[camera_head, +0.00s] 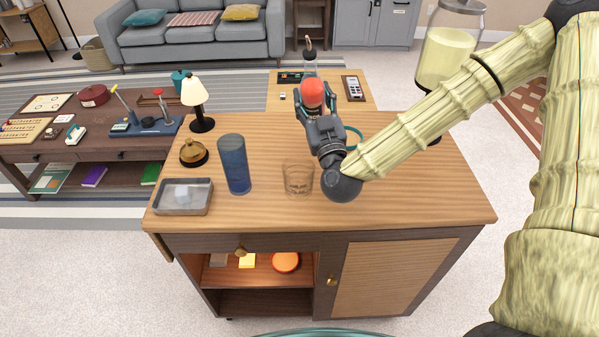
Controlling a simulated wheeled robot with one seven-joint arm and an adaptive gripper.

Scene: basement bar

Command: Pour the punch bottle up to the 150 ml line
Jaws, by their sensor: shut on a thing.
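The punch bottle (312,92) shows rounded red at its lower part, with a clear neck and a dark pourer on top. It looks about upright, beyond the glass on the wooden counter. My gripper (315,106) is shut on it, with dark and teal fingers on either side. The bottle's base is hidden by the gripper, so I cannot tell whether it touches the counter. A clear, short glass (298,180) stands near the counter's front, left of my wrist. It looks empty, with faint dark marks; the 150 ml line is too small to make out.
Left of the glass stand a blue tumbler (234,164), a grey tray (183,211), a brass bell (193,152) and a lamp (195,102). A teal ring (353,137) shows behind my arm. A drink dispenser (447,55) stands at right. The counter's right front (430,195) is clear.

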